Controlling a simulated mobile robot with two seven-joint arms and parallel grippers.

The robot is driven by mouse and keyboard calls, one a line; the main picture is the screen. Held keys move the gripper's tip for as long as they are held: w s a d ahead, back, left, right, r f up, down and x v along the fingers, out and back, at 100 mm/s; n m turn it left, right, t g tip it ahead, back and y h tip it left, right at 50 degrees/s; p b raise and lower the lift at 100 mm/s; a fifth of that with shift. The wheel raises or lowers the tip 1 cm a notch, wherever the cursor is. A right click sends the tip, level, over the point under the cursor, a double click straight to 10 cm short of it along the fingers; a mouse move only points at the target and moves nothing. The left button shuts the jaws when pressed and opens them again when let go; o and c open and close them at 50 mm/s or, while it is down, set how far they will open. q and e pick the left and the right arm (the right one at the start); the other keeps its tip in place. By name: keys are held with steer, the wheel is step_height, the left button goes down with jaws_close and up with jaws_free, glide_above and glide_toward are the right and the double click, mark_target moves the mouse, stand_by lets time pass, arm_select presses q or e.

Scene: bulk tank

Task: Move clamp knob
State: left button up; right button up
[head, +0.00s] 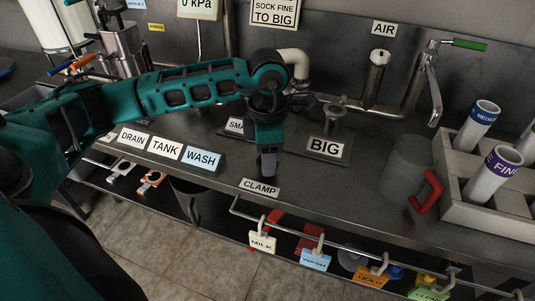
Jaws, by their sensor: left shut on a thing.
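My left arm reaches across the steel counter from the left. My left gripper (268,165) points straight down just behind the CLAMP label (260,187) at the counter's front edge. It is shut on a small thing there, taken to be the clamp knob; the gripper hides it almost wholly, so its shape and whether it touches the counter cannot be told. A metal fitting (336,112) stands behind the BIG label (326,147), to the right of the gripper. The label starting with SMA (235,126) is partly hidden by my arm. My right gripper is not in view.
A clear jug with a red handle (425,190) and a grey rack (455,207) with labelled tubes stand to the right. DRAIN, TANK and WASH labels (203,159) line the front left. Tagged items hang from a front rail (345,248). Pipes and a tap (433,90) rise behind.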

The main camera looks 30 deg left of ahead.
arm_select(q)
steer(key=o, duration=0.7)
steer(key=shift+c, duration=0.2)
steer(key=o, duration=0.4)
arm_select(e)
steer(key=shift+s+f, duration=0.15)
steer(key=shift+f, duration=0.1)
arm_select(q)
steer(key=shift+r, duration=0.1)
step_height(320, 180, up, 13)
steer(key=p, duration=0.1)
steer(key=shift+p, duration=0.3)
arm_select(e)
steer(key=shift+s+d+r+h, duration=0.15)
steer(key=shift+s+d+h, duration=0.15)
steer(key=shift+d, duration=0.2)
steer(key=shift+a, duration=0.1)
